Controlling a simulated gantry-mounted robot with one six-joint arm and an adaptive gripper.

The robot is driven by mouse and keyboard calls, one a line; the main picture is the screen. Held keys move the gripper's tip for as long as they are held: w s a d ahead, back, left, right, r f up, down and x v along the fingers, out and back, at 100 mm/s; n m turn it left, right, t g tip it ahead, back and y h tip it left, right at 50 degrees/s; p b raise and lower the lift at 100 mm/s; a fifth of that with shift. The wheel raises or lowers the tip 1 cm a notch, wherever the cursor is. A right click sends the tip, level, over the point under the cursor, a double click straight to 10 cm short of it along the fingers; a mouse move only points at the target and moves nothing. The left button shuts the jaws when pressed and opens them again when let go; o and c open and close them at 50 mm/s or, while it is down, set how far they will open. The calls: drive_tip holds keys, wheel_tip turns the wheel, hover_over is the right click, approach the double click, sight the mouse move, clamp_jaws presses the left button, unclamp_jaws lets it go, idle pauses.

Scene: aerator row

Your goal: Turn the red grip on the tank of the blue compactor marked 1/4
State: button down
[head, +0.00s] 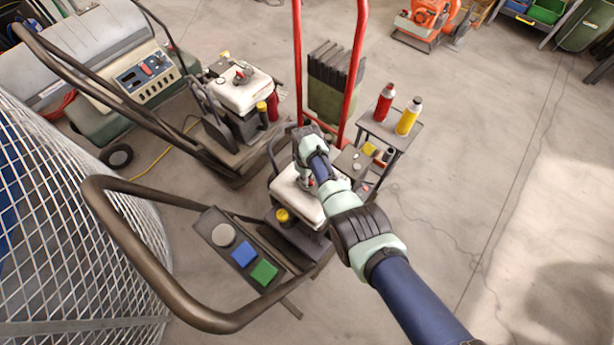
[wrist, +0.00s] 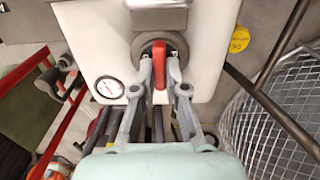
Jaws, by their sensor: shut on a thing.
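The near compactor has a white tank (head: 291,190) and a control plate with a grey disc, a blue square (head: 243,254) and a green square. I cannot read a 1/4 mark on it. In the wrist view the red grip (wrist: 159,64) stands upright in the picture on a dark round seat in the white tank (wrist: 212,50). My gripper (wrist: 159,72) has one finger on each side of the grip and is shut on it. In the head view my gripper (head: 305,178) is over the tank, and my arm mostly hides the grip.
A second machine with a white tank (head: 240,90) stands behind to the left. A red hand truck (head: 298,60) and a small table (head: 405,130) with red and yellow bottles stand close behind. A wire mesh (head: 70,230) curves along the left. Floor at right is clear.

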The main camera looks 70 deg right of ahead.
drive_tip(key=c, duration=1.2)
unclamp_jaws()
drive_tip(key=shift+r, duration=0.1)
wheel_tip(320, 180, up, 12)
